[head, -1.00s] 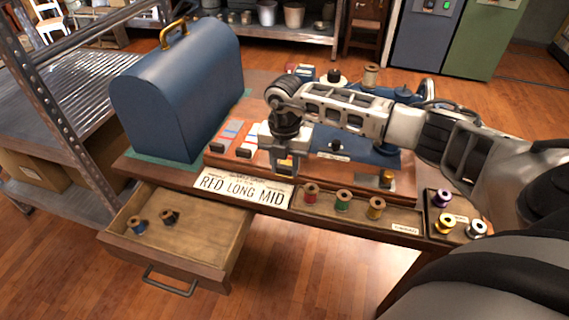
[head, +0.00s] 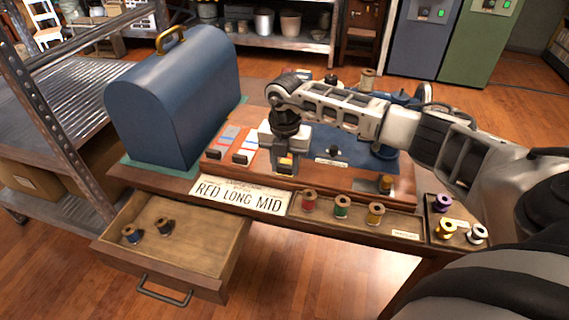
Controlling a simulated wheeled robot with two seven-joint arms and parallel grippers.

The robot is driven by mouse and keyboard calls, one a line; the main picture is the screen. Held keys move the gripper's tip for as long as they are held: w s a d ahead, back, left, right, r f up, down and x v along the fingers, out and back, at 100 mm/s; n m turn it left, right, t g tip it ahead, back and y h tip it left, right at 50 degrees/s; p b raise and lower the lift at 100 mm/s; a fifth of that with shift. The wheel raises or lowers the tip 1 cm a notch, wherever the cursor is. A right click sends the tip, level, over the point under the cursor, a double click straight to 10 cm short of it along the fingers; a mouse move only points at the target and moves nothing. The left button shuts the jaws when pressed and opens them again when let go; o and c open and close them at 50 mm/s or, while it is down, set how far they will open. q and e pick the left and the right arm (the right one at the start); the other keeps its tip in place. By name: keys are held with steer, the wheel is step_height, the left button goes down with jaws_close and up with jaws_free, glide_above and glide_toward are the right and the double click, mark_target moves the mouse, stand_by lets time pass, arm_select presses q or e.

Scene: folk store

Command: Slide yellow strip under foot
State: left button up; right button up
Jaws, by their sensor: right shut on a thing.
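My right gripper (head: 286,168) points down over the wooden machine base (head: 345,187), just right of the coloured strips. It is shut on a small piece with a yellow patch, most likely the yellow strip (head: 286,162); its fingers hide much of it. A blue machine (head: 388,151) stands on the base, with a flat blue part (head: 345,157) toward the gripper. My forearm covers much of the machine, and I cannot make out the foot. My left gripper is not in view.
A blue domed case (head: 170,100) stands at left. A plate reading RED LONG MID (head: 240,197) lies at the front edge. Thread spools (head: 342,207) stand in a front tray, more at right (head: 445,229). An open drawer (head: 180,238) holds two spools.

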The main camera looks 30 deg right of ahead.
steer(key=shift+w+d+f+b, duration=0.15)
steer(key=shift+w+d+b, duration=0.5)
steer(key=shift+b, duration=0.05)
steer(key=shift+d, duration=0.15)
steer(key=shift+w+d, duration=0.2)
steer(key=shift+w, duration=0.05)
steer(key=shift+d+b, duration=0.1)
steer(key=shift+b, duration=0.25)
